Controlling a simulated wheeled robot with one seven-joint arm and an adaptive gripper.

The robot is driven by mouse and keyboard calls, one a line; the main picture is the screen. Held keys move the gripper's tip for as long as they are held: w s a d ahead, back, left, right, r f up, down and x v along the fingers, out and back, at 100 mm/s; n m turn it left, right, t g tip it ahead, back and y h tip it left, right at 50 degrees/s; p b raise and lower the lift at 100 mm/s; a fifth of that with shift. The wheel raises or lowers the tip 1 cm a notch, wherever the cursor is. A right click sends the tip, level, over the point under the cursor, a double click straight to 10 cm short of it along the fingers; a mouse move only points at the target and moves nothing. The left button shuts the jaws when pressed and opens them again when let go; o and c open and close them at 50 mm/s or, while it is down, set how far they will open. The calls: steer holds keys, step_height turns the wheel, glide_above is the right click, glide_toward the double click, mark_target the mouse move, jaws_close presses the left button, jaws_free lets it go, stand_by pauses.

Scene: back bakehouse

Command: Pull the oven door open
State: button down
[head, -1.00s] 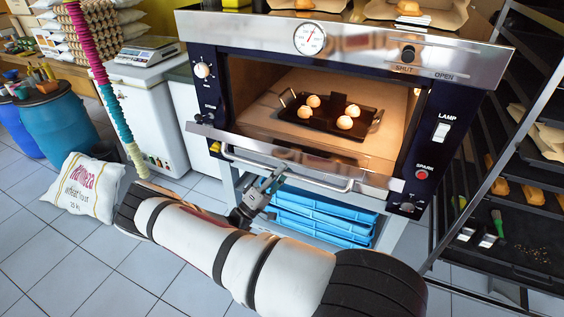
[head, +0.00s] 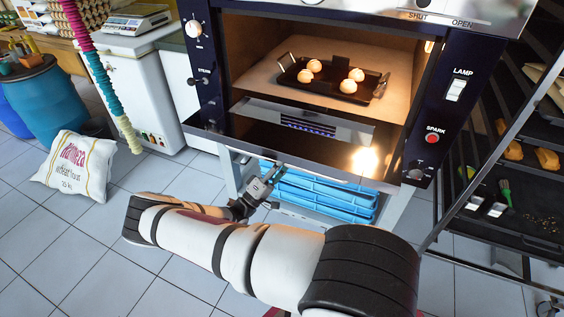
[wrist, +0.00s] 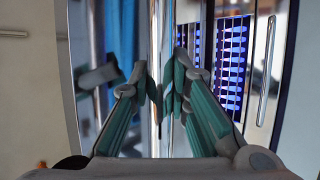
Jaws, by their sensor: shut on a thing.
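The oven door (head: 290,150) is hinged at the bottom and appears swung well down in the head view, its dark inner face showing below the oven mouth with a bright glare on it. The oven (head: 445,120) chamber is exposed. My gripper (head: 270,178) is below the door's front edge, left of centre. In the wrist view my gripper (wrist: 160,88) has its two green-padded fingers closed on the door handle (wrist: 160,40), a narrow shiny upright strip there. Most of the handle is hidden in the head view.
A dark tray (head: 345,90) with several pale dough balls sits inside the oven. Blue crates (head: 320,195) are stacked under it. A rack (head: 470,190) stands close on the right. A flour sack (head: 75,168) lies on the left floor. Tiled floor is clear at lower left.

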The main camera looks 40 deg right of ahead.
steer(key=c, duration=1.5)
jaws_free()
steer(key=shift+a, duration=0.1)
steer(key=v, duration=1.2)
